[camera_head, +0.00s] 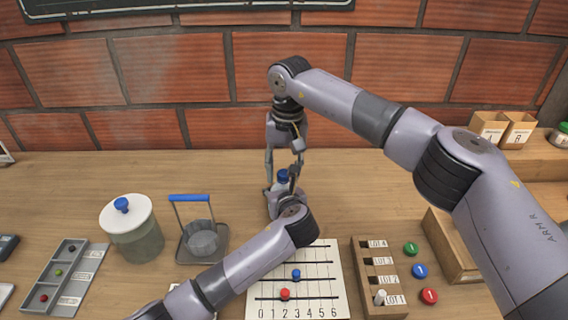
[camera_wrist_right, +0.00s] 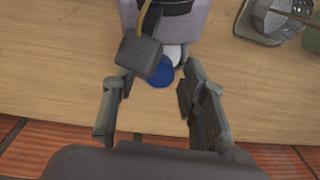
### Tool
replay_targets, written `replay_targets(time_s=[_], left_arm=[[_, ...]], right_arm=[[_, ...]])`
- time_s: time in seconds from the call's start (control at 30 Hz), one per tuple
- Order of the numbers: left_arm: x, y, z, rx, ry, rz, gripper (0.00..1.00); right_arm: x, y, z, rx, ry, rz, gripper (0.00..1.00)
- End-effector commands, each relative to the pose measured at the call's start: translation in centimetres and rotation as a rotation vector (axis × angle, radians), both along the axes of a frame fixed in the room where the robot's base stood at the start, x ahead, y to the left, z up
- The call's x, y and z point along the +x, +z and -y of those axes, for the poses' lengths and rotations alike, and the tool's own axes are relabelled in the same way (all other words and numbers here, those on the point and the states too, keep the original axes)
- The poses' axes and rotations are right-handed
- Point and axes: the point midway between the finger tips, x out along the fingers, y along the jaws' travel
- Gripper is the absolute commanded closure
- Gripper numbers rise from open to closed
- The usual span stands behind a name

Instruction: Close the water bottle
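The water bottle (camera_head: 271,202) stands on the table near the middle of the head view, mostly hidden behind my left gripper. A blue cap (camera_head: 283,175) shows at its top; whether it is seated cannot be told.
A white-lidded jar (camera_head: 137,240) and a wire-handled holder (camera_head: 205,240) with a grey strainer stand to the left. A numbered board (camera_head: 325,260) and a slotted wooden rack (camera_head: 372,268) lie in front and right. A brick wall (camera_head: 180,70) closes the back.

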Motion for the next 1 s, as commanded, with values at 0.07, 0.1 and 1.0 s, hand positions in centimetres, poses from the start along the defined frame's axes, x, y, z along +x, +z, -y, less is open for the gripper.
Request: replay_targets(time_s=[0.07,0.1,1.0], left_arm=[[0.03,0.10,0.03,-0.001,-0.001,0.002,1.00],[0.03,0.11,0.02,-0.001,-0.001,0.002,1.00],[0.02,0.12,0.07,0.000,-0.002,0.002,1.00]], right_arm=[[0.00,0.01,0.01,0.000,0.000,0.000,0.60],[0.00,0.02,0.01,0.000,0.000,0.000,0.60],[0.00,0.07,-0.05,0.003,-0.050,-0.003,1.00]])
